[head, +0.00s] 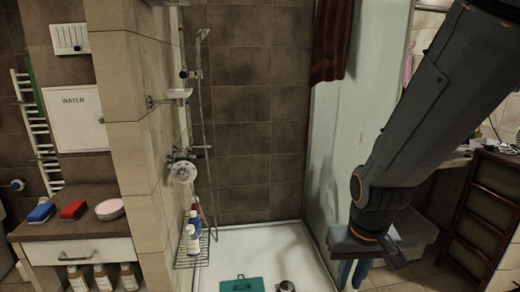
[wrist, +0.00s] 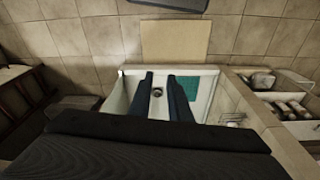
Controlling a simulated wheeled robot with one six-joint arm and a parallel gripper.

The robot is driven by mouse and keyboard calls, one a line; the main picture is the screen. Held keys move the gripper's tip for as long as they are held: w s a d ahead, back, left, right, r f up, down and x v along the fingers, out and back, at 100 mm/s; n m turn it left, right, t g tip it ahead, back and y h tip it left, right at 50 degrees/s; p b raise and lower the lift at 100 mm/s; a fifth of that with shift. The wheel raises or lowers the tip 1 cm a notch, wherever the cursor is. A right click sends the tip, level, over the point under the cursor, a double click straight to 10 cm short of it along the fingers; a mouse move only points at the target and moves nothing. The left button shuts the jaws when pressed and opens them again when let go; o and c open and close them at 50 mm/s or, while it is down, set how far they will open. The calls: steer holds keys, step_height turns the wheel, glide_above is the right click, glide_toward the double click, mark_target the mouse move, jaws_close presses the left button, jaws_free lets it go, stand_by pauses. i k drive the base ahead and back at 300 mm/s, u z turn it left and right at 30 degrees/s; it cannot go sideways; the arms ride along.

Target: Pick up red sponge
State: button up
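The red sponge (head: 73,209) lies on top of a small wooden-topped cabinet (head: 68,192) at the far left of the head view. A blue sponge (head: 41,212) is to its left and a pink oval piece (head: 109,208) to its right. My gripper (head: 353,280) is at the lower right of the head view, far from the sponge, over the shower area. In the wrist view my gripper (wrist: 160,77) shows two dark fingers apart with nothing between them. I cannot make out the red sponge in the wrist view.
A tiled wall (head: 137,130) stands between the cabinet and the shower. The white shower tray (head: 265,243) holds a teal item (head: 242,284) and a drain (head: 286,287). A wire rack (head: 192,249) holds bottles. A glass panel (head: 345,130) is beside my arm.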

mark_target(73, 210)
steer(key=u, duration=1.7)
